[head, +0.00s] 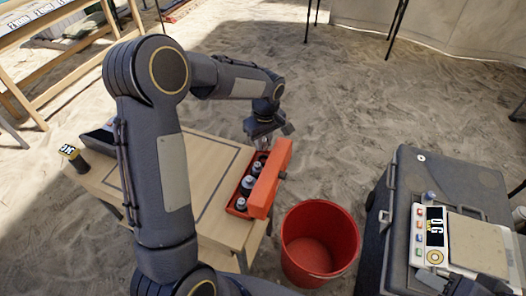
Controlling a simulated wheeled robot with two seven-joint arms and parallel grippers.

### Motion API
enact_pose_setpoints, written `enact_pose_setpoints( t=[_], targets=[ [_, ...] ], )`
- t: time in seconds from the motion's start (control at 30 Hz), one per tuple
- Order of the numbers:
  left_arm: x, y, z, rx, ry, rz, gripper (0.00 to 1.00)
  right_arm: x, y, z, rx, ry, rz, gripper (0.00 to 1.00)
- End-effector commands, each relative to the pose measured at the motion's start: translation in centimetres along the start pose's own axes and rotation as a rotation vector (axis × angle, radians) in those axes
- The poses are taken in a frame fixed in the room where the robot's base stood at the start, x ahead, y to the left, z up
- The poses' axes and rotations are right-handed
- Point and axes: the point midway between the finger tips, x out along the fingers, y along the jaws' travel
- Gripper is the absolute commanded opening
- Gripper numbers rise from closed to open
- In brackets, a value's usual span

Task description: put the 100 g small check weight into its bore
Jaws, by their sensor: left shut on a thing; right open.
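The red weight box (233,211) stands open on the right part of the wooden table, its raised lid on the right side. Several grey check weights (248,184) stand in a row in it. My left gripper (266,143) is over the far end of the box, pointing down. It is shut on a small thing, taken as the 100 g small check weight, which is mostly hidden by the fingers. Whether it touches the bore is too small to tell. The bore itself is hidden.
A red bucket (318,262) stands on the sand right of the table (213,153). A dark case (400,180) at right carries a scale (478,246) with a display. My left arm covers much of the table.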

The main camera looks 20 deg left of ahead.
Motion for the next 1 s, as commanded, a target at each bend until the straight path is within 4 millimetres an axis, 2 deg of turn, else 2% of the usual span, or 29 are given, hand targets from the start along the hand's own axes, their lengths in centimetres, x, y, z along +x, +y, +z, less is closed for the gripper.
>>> enact_pose_setpoints(
  t=[0.1,0.23,1.0],
  targets=[
    [2.4,-0.1,0.2,0.001,-0.003,-0.004,0.0,0.4,0.2,0.2,0.0,0.0,0.0,0.43],
    [4.0,0.0,0.3,0.001,-0.001,-0.002,0.0,0.6,0.3,0.3,0.0,0.0,0.0,0.43],
    [5.5,0.0,0.3,0.0,0.0,0.0,0.0,1.5,0.7,0.8,0.0,0.0,0.0,0.43]
  ],
)
